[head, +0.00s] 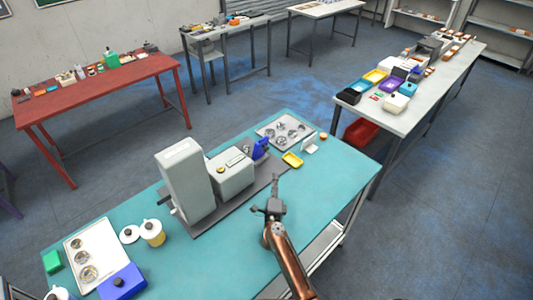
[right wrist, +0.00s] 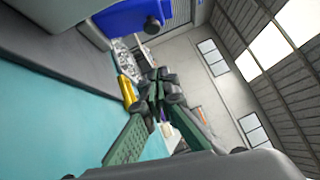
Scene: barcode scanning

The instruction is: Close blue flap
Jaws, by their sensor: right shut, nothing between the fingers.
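The blue flap (head: 261,148) is at the right end of the grey-white machine (head: 231,173) on the teal table. It looks tilted out from the machine's end, though how far open it stands is hard to tell. In the right wrist view the blue flap (right wrist: 122,17) shows at the top with a dark round knob. My right gripper (head: 275,181) is shut and empty, in front of the machine's right end and apart from the flap. Its green-and-black fingers (right wrist: 160,84) meet in the wrist view. My left gripper is not in view.
A yellow tray (head: 292,160), a small white stand (head: 309,144) and a metal tray of round parts (head: 267,129) lie beyond the flap. A tall grey-white column (head: 185,178) stands left of the machine. The teal table's right front is clear.

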